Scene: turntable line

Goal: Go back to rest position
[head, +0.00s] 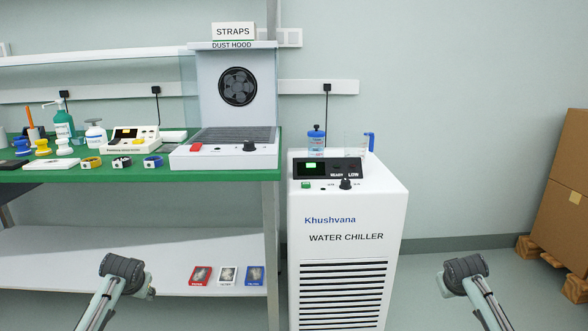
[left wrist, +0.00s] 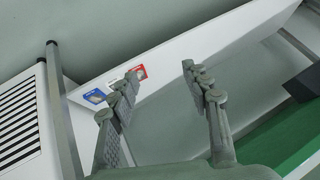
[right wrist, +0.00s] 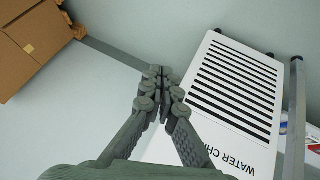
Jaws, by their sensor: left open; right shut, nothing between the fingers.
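My left gripper (left wrist: 159,71) is open in the left wrist view. Its two fingers stand apart with nothing between them, in front of the white lower shelf. My right gripper (right wrist: 161,72) is shut and empty in the right wrist view, its fingertips together beside the white water chiller (right wrist: 228,95). In the head view, a dark joint of each of my arms shows low in the picture, one at left and one at right. The fingers cannot be made out there.
The green bench (head: 225,175) at left carries a dust hood (head: 212,110), several wristwatches and bottles. Several cards lie on the lower shelf (head: 90,262). The water chiller (head: 345,222) stands beside the bench. Brown boxes (head: 562,190) are at far right, with open floor before them.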

